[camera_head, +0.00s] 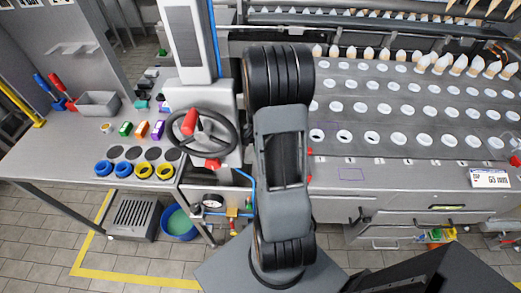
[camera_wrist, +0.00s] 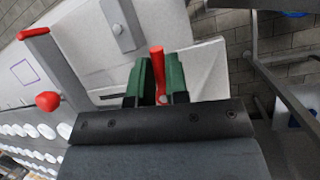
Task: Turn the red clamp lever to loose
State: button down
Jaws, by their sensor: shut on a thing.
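In the wrist view, my gripper (camera_wrist: 161,72) has two green-padded fingers, shut on a red lever (camera_wrist: 157,60) that stands up between them. The lever's red top sticks out past the fingertips, and its foot shows low between the pads against a pale metal plate. I take this to be the red clamp lever; its loose or tight marking cannot be read. In the head view, my own arm fills the middle and hides the gripper and the held lever.
A black handwheel (camera_head: 232,131) stands left of my arm. A tray conveyor with round holes (camera_head: 400,110) lies right. Tiled floor lies in front.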

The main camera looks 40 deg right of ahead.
jog(key=shift+n, duration=0.3)
dwell(0.4)
jog(key=c, duration=1.1)
grip_release()
jog(key=v, duration=0.7)
jog(key=b+v, duration=0.1)
jog(key=v, duration=0.5)
jog(key=shift+w+a+r, duration=0.1)
jog(key=shift+w+r, duration=0.1)
jog(key=shift+r, duration=0.2)
